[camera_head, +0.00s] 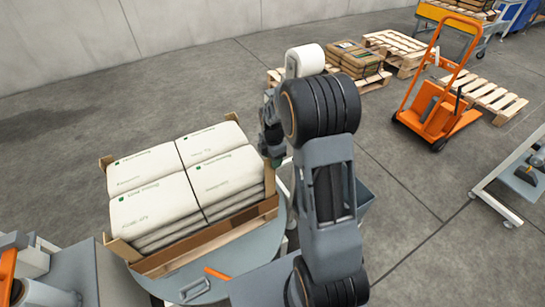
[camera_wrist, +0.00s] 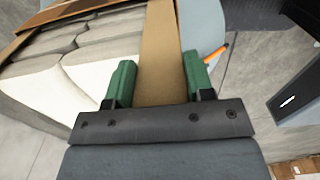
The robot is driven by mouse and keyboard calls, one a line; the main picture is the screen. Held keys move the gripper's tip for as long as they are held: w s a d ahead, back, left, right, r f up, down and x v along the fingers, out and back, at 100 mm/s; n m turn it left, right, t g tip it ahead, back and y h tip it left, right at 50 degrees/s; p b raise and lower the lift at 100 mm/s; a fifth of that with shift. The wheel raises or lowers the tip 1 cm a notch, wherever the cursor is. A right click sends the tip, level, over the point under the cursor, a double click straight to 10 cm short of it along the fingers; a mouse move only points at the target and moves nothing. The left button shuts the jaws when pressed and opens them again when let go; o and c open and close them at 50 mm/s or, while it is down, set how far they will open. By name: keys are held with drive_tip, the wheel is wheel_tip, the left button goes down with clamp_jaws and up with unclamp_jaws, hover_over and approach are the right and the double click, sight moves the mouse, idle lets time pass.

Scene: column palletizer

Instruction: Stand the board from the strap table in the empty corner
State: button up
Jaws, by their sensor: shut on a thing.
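My gripper (camera_wrist: 158,85) has its green fingers on either side of a brown board (camera_wrist: 160,45) and is shut on it. The board runs away from the fingers beside the white bags in the wrist view. In the head view my gripper (camera_head: 273,150) is at the right side of the bag stack (camera_head: 185,180), partly hidden by my arm. Brown corner boards stand at the stack's left-back corner (camera_head: 105,163), back corner (camera_head: 232,117) and front-left corner (camera_head: 124,249). A brown strip shows at the right corner below my gripper; whether its foot is seated cannot be told.
The stack rests on a round grey table (camera_head: 245,285) with an orange part (camera_head: 217,273) at its front. Pallets (camera_head: 395,45) with brown sacks (camera_head: 355,60) and an orange trolley (camera_head: 440,100) stand at the back right. A grey cart edge (camera_head: 510,165) is at the right. Floor between is clear.

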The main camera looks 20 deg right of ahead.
wheel_tip(320, 180, down, 4)
drive_tip(key=b, duration=0.3)
drive_tip(key=shift+s+f, duration=0.1)
idle(0.7)
drive_tip(key=shift+s+f, duration=0.1)
drive_tip(key=o, duration=1.2)
drive_tip(key=shift+s, duration=0.15)
wheel_tip(320, 180, up, 14)
drive_tip(key=shift+r+p, duration=0.25)
drive_tip(key=shift+p, duration=0.3)
